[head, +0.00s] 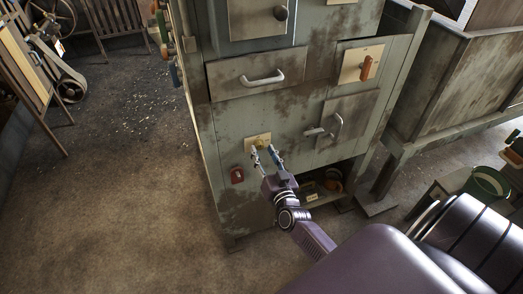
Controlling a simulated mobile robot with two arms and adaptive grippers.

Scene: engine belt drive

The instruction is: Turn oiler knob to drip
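A small yellow-green knob (263,144) sits on a pale yellow plate (250,139) low on the front of the grey-green cabinet (300,115). I take it to be the oiler knob; its setting and any markings are too small to read. My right gripper (265,152) reaches up from the lower right. Its two fingers are apart, with the tips just below and in front of the knob, partly hiding it. I see nothing between the fingers and cannot tell whether they touch the knob. My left gripper is not in view.
A red fitting (237,175) is left of the gripper. A drawer handle (262,78), a lever handle (335,127) and an orange switch (367,67) are above or right. An open shelf (322,198) lies below. A green bucket (487,184) stands right.

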